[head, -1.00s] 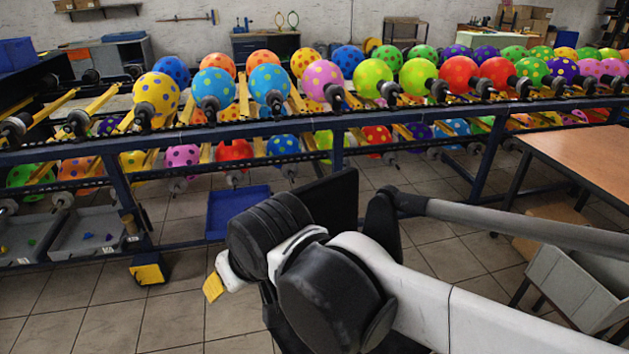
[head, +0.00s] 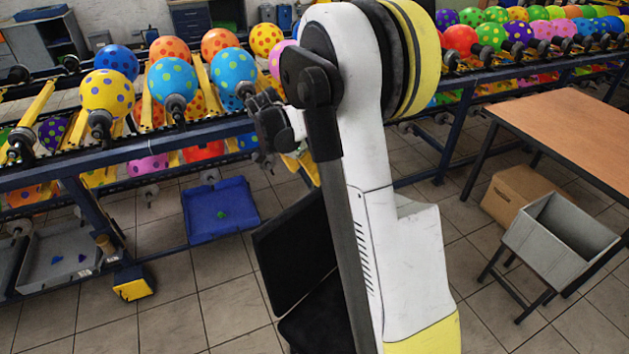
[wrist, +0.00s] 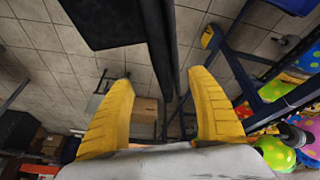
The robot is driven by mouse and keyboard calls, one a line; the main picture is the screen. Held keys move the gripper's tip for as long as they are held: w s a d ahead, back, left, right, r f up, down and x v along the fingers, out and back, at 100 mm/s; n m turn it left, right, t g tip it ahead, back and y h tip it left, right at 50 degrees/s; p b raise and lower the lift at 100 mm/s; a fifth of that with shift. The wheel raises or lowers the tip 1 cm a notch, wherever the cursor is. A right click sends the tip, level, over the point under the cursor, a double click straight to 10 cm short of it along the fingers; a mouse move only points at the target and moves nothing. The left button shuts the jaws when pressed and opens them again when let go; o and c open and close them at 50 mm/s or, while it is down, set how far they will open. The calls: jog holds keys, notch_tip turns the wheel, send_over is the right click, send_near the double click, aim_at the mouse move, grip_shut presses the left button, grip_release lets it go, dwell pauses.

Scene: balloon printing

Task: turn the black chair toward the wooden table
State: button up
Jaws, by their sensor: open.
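The black chair (head: 296,250) stands on the tiled floor in the middle of the head view, partly hidden behind my arm. Its backrest leans at the left and part of its dark seat (head: 315,325) shows below. A broad black panel, apparently the chair (wrist: 115,20), shows at the top of the wrist view. The wooden table (head: 580,130) stands at the right of the head view. My gripper (wrist: 160,75) is open, its yellow fingers spread and apart from the black panel. Nothing is clearly held between them. In the head view the fingers are hard to make out.
A blue-framed balloon rack (head: 150,150) runs behind the chair. A blue tray (head: 222,208) lies under it. A grey bin (head: 560,240) on a stand and a cardboard box (head: 520,195) are by the table. Floor between chair and bin is clear.

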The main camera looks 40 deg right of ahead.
aim_at(318, 193)
jog(key=b+x, duration=0.3)
jog(key=x, duration=0.7)
jog(key=shift+d+f, duration=0.1)
jog(key=shift+f, duration=0.2)
jog(key=shift+c, duration=0.2)
